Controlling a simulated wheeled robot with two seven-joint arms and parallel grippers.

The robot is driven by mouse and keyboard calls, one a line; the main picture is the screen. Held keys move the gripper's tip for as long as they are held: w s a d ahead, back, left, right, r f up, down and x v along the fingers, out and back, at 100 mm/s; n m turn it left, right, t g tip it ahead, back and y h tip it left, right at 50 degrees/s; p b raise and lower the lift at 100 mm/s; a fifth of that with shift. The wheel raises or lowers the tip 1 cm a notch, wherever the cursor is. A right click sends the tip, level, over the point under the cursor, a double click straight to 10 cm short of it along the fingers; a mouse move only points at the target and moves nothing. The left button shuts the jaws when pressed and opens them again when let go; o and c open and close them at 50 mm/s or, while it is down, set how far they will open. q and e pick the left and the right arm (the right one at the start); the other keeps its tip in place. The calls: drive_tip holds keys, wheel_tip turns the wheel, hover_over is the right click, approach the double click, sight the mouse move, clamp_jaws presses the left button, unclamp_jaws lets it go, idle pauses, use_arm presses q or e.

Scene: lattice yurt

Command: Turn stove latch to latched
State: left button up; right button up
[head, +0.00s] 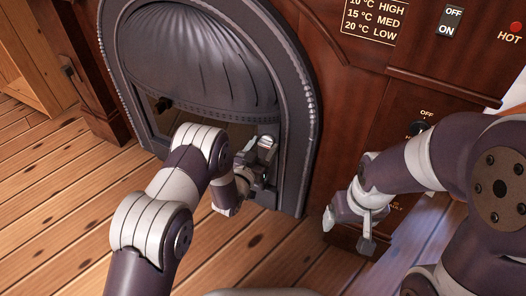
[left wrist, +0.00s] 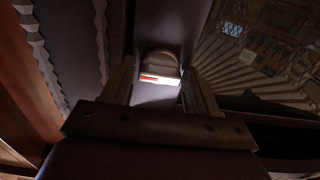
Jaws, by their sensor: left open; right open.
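The stove latch (head: 267,142) is a small rounded grey piece on the right side of the dark arched stove door (head: 205,60). In the left wrist view the latch (left wrist: 160,64) stands between my left fingers, with a red and white strip at its near edge. My left gripper (head: 258,154) is open at the latch, one finger on each side; a gap seems to show, and contact is unclear. It also shows in the left wrist view (left wrist: 158,78). My right gripper (head: 349,231) is open and empty, in front of the lower wooden panel.
A wooden panel carries a temperature sign (head: 374,20), an OFF/ON switch (head: 450,20) and a red light (head: 516,27) marked HOT. A dial marked OFF (head: 418,127) is partly behind my right arm. Plank floor (head: 50,190) lies open at left.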

use_arm(q)
drive_tip(key=c, duration=0.7)
drive_tip(key=shift+r, duration=0.1)
drive_tip(key=n+p, duration=0.2)
drive_tip(key=n, duration=0.1)
drive_tip(key=shift+n, duration=0.4)
drive_tip(key=n+p, duration=0.1)
drive_tip(key=n, duration=0.3)
drive_tip(key=shift+n+p, duration=0.3)
drive_tip(key=shift+p, duration=0.1)
drive_tip(key=n+p, duration=0.1)
drive_tip(key=n, duration=0.3)
drive_tip(key=shift+n+p, duration=0.7)
drive_tip(key=shift+n, duration=2.1)
